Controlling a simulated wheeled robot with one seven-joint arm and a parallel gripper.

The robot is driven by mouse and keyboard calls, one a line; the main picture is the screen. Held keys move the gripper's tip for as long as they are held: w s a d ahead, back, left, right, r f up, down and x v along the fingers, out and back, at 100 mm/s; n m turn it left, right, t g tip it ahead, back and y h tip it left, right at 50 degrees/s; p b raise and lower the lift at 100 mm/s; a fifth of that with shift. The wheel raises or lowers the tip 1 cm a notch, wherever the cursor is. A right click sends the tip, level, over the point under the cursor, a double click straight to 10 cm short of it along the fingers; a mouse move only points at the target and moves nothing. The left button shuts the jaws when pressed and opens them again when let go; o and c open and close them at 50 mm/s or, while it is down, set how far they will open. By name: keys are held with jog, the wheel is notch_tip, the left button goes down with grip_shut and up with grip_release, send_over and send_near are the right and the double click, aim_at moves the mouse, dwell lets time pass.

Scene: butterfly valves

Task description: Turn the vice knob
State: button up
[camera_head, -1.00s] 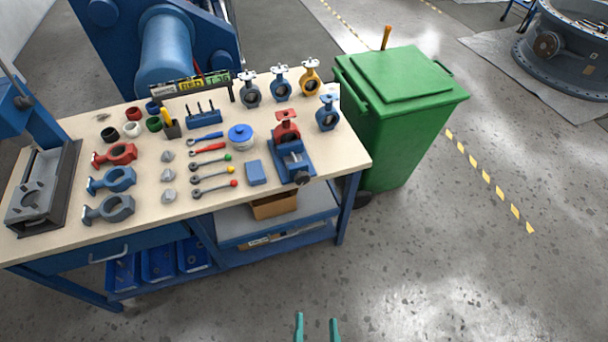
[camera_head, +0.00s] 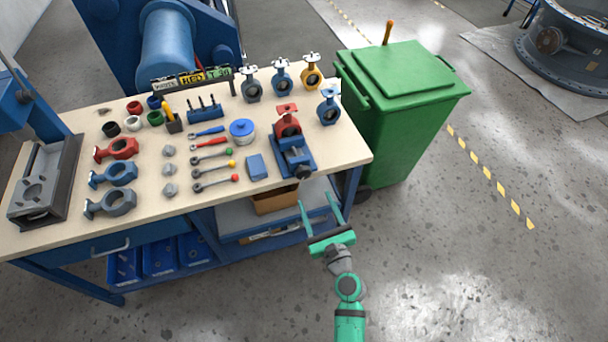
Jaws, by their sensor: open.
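The blue vice (camera_head: 294,155) sits near the right front corner of the workbench, with a red butterfly valve (camera_head: 287,125) in its jaws. The vice knob (camera_head: 303,171) is the small dark round piece at the vice's front end, close to the bench's front edge. My gripper (camera_head: 319,206) is green and open, with nothing between its two fingers. It is in front of the bench, below the knob in the picture, with the fingertips apart from the knob and pointing toward the bench.
The workbench (camera_head: 215,215) carries valve bodies, handles and tools left of the vice. A blue block (camera_head: 257,167) lies just left of the vice. A green bin (camera_head: 405,110) stands right of the bench. The floor (camera_head: 440,260) in front is clear.

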aim_at(305, 176)
jog(key=shift+m, duration=0.3)
jog(key=x, duration=1.1)
jog(key=shift+w+a+r, duration=0.2)
jog(key=shift+r, duration=0.2)
jog(key=c, duration=1.1)
jog(key=shift+n, duration=0.4)
jog(key=shift+d+n, duration=0.15)
jog(key=shift+n, duration=0.75)
jog(key=shift+f+n, duration=0.1)
jog(key=shift+n, duration=1.6)
